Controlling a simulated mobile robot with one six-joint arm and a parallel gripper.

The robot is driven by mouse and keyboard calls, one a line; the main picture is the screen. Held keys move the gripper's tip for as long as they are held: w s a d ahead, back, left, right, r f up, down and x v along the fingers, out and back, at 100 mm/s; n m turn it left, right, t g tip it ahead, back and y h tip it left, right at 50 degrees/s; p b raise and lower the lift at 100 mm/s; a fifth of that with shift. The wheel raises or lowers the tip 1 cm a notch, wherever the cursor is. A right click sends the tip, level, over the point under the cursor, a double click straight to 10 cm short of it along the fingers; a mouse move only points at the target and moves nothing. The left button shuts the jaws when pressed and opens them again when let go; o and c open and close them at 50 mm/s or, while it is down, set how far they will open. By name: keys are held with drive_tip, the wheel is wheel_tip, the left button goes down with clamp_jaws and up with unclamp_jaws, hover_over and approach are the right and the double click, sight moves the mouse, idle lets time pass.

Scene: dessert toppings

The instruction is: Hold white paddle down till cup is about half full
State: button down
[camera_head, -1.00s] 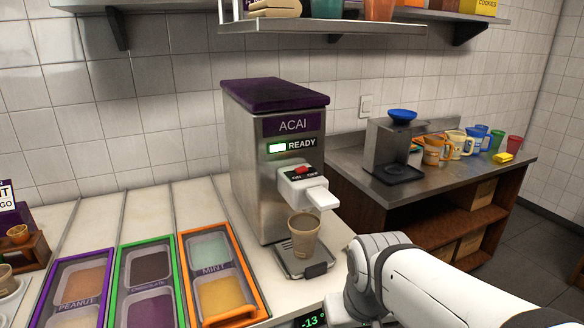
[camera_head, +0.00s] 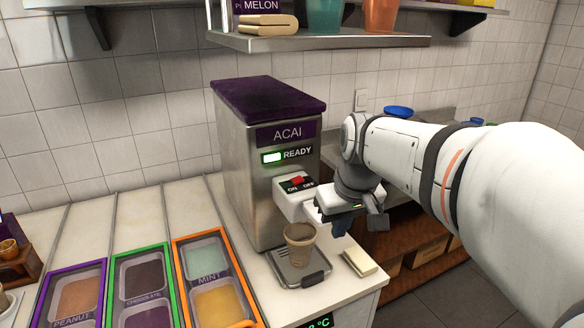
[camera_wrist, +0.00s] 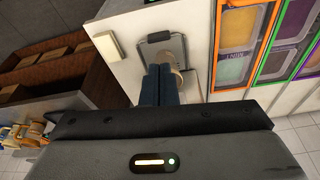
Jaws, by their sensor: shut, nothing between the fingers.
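The ACAI dispenser (camera_head: 250,190) stands on the counter, its display reading READY beside a green light. Its white paddle (camera_head: 312,211) juts from the front below the ON/OFF switch and is partly hidden by my gripper. A tan cup (camera_head: 299,241) stands upright on the drip tray (camera_head: 290,279) under the paddle; I cannot tell how full it is. My gripper (camera_head: 341,226) is shut and empty, just right of the paddle and above right of the cup; contact with the paddle is unclear. In the wrist view its blue-grey fingers (camera_wrist: 158,86) are together, partly covering the cup.
A pale block (camera_head: 360,262) lies on the counter right of the tray. Framed topping bins (camera_head: 212,285) are to the left. A shelf (camera_head: 320,40) hangs above. My arm hides much of the side table at right.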

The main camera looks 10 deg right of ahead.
drive_tip(key=w+r+n+p, duration=0.1)
drive_tip(key=w+r+p, duration=0.1)
drive_tip(key=w+r, duration=0.5)
drive_tip(key=shift+d+r+n, duration=0.3)
drive_tip(key=shift+r, duration=0.35)
drive_tip(key=p+x, duration=0.1)
drive_tip(key=x, duration=0.9)
drive_tip(key=shift+a, duration=0.2)
